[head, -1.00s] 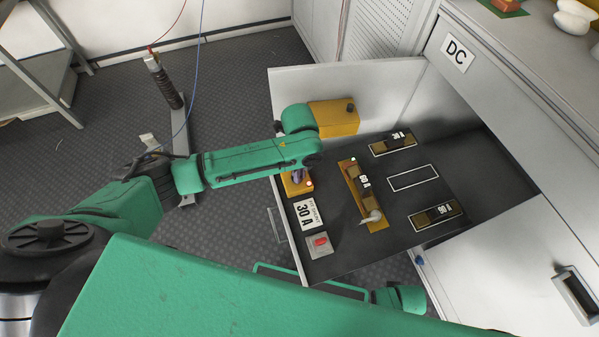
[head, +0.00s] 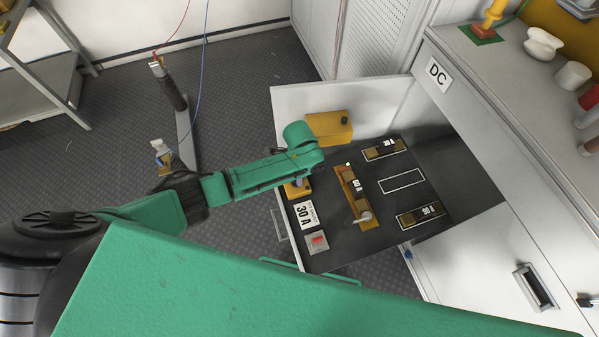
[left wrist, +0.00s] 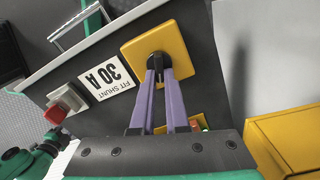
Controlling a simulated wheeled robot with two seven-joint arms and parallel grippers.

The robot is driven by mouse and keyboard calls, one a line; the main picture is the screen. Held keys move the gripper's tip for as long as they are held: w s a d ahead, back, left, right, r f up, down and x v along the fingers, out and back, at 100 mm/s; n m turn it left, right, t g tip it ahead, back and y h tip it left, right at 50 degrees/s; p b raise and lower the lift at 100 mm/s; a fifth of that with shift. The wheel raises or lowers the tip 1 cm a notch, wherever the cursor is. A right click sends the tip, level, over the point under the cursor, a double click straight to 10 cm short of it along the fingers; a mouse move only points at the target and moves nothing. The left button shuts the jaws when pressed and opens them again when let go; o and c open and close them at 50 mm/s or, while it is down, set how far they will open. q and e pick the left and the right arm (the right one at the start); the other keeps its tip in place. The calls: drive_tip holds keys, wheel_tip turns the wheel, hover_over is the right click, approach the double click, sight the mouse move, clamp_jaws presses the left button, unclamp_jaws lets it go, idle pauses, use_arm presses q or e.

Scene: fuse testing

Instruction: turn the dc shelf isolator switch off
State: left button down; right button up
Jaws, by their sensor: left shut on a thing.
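A yellow square plate with a black knob (left wrist: 160,62), which looks like the isolator switch, is set in the dark shelf panel. My left gripper (left wrist: 158,66) points down at it, its two purple fingers close together and shut on the black knob. The fingertips cover part of the knob, so its exact angle is hard to tell. In the head view the yellow plate (head: 291,191) shows only partly, under my green left wrist. My right gripper is not in view.
A 30 A label (head: 304,215) and a red switch on a grey plate (head: 318,241) lie beside the yellow plate. A shunt on an orange base (head: 352,190) sits mid-panel. A yellow box (head: 328,127) stands behind my wrist. The DC cabinet (head: 470,110) rises at the right.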

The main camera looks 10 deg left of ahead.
use_arm(q)
drive_tip(key=shift+w+n+p, duration=0.15)
drive_tip(key=shift+n+p, duration=0.9)
drive_tip(key=shift+n, duration=0.95)
drive_tip(key=c, duration=0.9)
unclamp_jaws()
wheel_tip(320, 180, up, 15)
drive_tip(key=p, duration=0.3)
drive_tip(key=shift+f+p, duration=0.15)
drive_tip(key=shift+p, duration=0.25)
